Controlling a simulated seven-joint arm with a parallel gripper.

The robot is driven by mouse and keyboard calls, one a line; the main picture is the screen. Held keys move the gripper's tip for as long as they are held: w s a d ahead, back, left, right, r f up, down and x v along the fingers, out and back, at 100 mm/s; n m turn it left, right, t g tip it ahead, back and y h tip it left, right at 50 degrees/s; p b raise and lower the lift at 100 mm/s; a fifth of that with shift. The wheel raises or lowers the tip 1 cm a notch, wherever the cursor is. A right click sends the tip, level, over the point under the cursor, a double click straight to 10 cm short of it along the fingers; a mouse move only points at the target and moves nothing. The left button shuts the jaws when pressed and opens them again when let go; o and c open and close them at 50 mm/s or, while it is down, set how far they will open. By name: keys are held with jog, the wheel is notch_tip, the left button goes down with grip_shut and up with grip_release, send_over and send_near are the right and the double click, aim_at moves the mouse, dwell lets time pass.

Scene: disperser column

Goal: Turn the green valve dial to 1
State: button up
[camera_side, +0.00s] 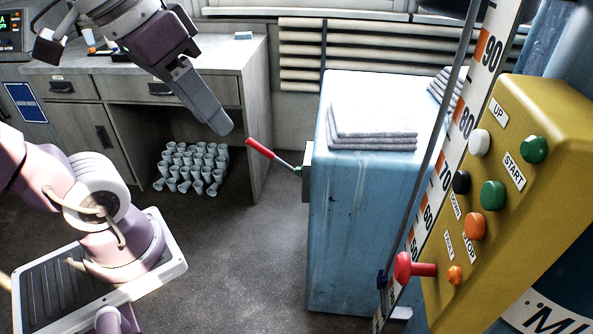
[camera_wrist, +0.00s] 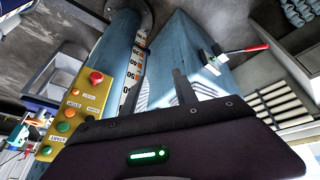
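A small green part (camera_side: 298,170) shows at the base of a red-handled lever (camera_side: 260,149) on the left side of the blue cabinet. I cannot tell whether it is the valve dial, and no numbers on it are readable. The lever also shows in the wrist view (camera_wrist: 247,49), at the upper right. My gripper (camera_side: 222,128) is in the air, left of and a little above the lever, touching nothing. In the wrist view its dark fingers (camera_wrist: 154,88) appear apart with nothing between them.
The blue cabinet (camera_side: 345,230) carries folded grey cloths (camera_side: 372,120). A yellow control box (camera_side: 540,150) with several buttons and a numbered scale (camera_side: 466,122) stand at right. Cups (camera_side: 195,165) sit under the desk (camera_side: 225,60). Floor between is clear.

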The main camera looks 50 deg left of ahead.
jog(key=w+r+n+g+h, duration=0.1)
jog(key=w+n+h, duration=0.4)
jog(key=w, duration=0.8)
jog(key=w+a+n+t+h, duration=0.25)
jog(key=w+a+n, duration=0.25)
jog(key=w+a, duration=0.4)
jog(key=w+a+f+n+t+y, duration=0.1)
jog(key=w+a+n+t, duration=0.25)
jog(key=a, duration=0.75)
jog(key=w+a+f+n+t+y, duration=0.15)
jog(key=a+n+t, duration=0.3)
jog(key=a, duration=0.75)
send_near(300, 170)
jog(key=w+a+f, duration=0.1)
jog(key=a+f, duration=0.1)
jog(key=x, duration=0.7)
jog(key=shift+h, duration=0.4)
jog(key=shift+w+r, duration=0.1)
jog(key=shift+c, duration=0.4)
